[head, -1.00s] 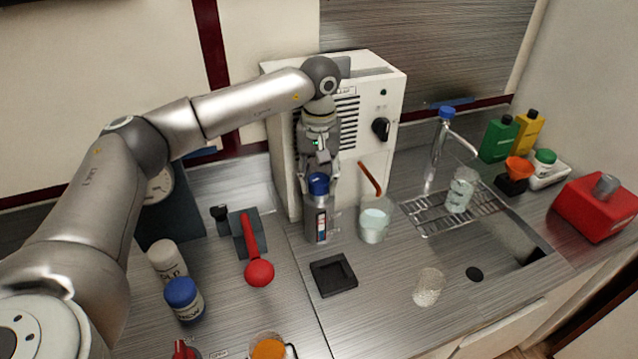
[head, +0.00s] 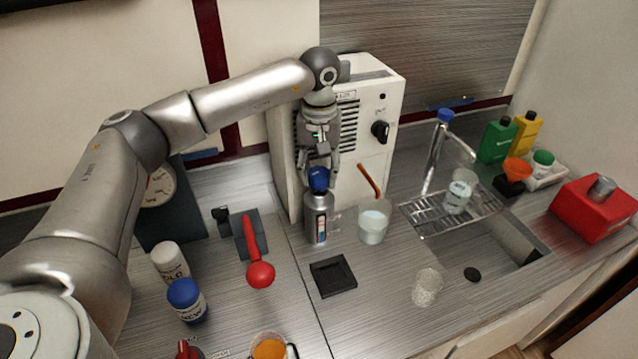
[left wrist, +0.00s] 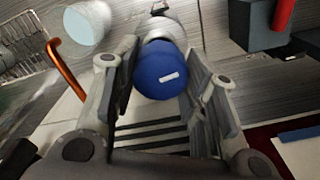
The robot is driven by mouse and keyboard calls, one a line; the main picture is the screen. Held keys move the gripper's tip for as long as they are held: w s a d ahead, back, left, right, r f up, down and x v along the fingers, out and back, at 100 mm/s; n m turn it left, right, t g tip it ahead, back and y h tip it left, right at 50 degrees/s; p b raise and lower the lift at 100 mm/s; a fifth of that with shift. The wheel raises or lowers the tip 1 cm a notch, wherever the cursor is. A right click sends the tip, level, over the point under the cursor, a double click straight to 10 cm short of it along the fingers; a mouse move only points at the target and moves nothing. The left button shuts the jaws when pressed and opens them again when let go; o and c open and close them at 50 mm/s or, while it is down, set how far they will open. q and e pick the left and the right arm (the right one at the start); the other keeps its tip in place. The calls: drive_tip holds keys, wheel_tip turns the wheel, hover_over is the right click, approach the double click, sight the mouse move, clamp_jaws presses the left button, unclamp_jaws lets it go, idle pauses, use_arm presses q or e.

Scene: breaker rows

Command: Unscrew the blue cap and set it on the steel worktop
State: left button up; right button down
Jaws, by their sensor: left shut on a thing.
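The blue cap (head: 318,179) is at the top of a silver bottle (head: 318,219), which stands upright on the steel worktop (head: 292,317) in front of the white cabinet. My left gripper (head: 319,177) points down from above and is shut on the cap. In the left wrist view the cap (left wrist: 159,69) sits between the two fingers (left wrist: 158,85), with part of the silver bottle behind it. I cannot tell whether a gap separates cap and bottle. My right gripper is not in view.
A beaker (head: 374,222) with an orange-brown stick stands close right of the bottle. The sink and drying rack (head: 428,218) are at right. Bare worktop lies between tray and spoon.

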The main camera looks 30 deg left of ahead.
use_arm(q)
drive_tip(key=shift+r+p, duration=0.65)
drive_tip(key=shift+r, duration=0.6)
drive_tip(key=shift+f, duration=0.1)
